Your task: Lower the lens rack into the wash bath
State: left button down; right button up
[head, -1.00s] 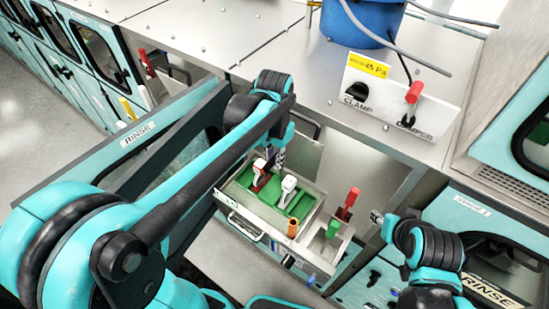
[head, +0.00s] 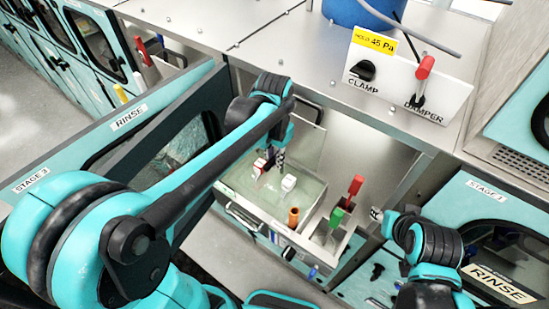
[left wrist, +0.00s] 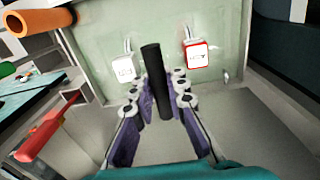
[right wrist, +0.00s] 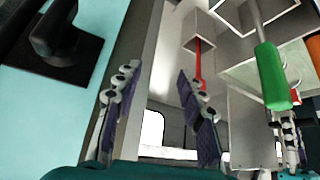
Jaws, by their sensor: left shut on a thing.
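The wash bath (head: 312,196) is a metal basin with a pale green, cloudy surface below my left arm. The lens rack is mostly hidden under that surface. A red-edged white block (head: 260,166) and a white block (head: 289,182) stick up from it; they show in the left wrist view as a red-edged tag (left wrist: 196,54) and a white tag (left wrist: 123,69). My left gripper (head: 280,160) is shut on a black upright rod (left wrist: 154,80), apparently the rack's handle. My right gripper (right wrist: 160,95) is open and empty, right of the bath.
A panel with a clamp knob (head: 362,71) and red damper lever (head: 425,68) stands behind.

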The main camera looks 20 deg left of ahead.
pick_arm(q)
jog(key=shift+f+b, duration=1.05)
jog(key=shift+f, duration=0.45)
jog(key=c, duration=1.4)
grip_release()
jog(key=shift+c, duration=0.2)
jog(key=shift+r, duration=0.1)
notch_tip(320, 180, up, 12)
jog(key=shift+f, duration=0.1)
